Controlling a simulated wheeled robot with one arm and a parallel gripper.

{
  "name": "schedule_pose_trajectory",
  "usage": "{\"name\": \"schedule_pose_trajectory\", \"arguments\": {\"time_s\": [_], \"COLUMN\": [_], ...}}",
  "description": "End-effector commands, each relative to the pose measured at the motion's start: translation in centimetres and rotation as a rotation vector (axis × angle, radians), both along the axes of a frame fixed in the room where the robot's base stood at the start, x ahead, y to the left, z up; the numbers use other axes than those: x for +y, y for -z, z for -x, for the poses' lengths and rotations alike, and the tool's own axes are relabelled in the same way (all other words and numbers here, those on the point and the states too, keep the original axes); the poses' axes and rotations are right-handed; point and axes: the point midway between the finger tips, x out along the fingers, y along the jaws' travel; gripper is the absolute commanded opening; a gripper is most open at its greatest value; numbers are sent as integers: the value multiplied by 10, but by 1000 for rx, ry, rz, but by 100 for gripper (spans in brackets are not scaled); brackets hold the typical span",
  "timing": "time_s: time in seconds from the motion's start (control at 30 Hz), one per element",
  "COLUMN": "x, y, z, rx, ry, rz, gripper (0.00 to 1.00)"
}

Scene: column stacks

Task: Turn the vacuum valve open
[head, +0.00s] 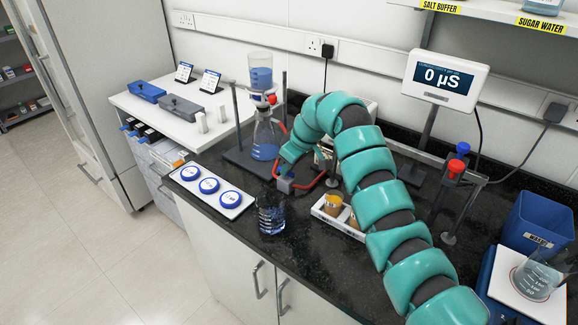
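A small grey block (285,186) with red tubing (312,184) joined to it sits on the dark bench and looks like the vacuum valve. Its handle position cannot be made out. My gripper (287,168) is at the end of the teal arm, pointing down just above and against this block. The fingers are too small and partly hidden to show whether they are open or shut, or whether they touch the valve. The tubing runs to a flask (265,140) with blue liquid, under a column (260,75) with a red knob (272,99).
A beaker of blue liquid (271,213) stands close in front of the valve. A white tray with cups (325,219) is to its right, and a tray with blue-rimmed dishes (236,211) to its left. A meter (444,80) stands behind my arm.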

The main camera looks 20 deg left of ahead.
Motion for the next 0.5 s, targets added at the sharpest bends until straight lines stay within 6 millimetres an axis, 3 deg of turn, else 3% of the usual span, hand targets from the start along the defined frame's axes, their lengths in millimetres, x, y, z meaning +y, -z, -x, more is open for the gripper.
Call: {"name": "schedule_pose_trajectory", "arguments": {"time_s": [0.03,0.1,0.5], "x": [0,0,-3], "y": [-1,-1,-7], "z": [0,0,0], "rx": [-2,-1,-1], "ry": [1,0,1], "rz": [0,-1,0], "gripper": [23,33,33]}}
